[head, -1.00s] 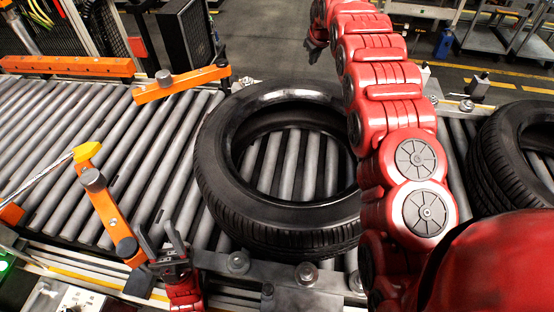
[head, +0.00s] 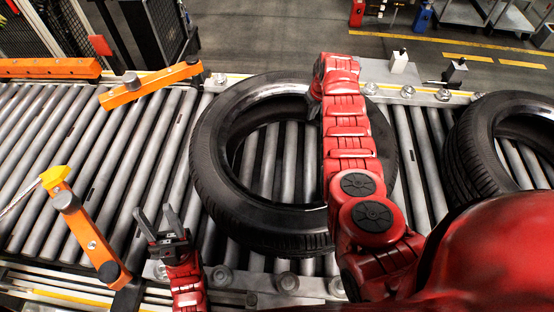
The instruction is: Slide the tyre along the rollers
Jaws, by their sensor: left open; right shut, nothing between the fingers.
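A large black tyre (head: 218,188) lies flat on the grey rollers (head: 110,140) of the conveyor, in the middle of the head view. Rollers show through its open centre. My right arm reaches across the tyre from the near right and hides part of its right side. My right gripper (head: 314,95) is small and partly hidden by its arm, over the far part of the tyre; it appears shut and empty. My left gripper (head: 155,213) is open and empty, fingers up, left of the tyre near the conveyor's near edge, apart from the tyre.
A second black tyre (head: 468,150) rests on the rollers at the right. Orange guide bars stand at the far side (head: 150,84) and near side (head: 90,236) left of the tyre. The rollers between and beyond them are clear.

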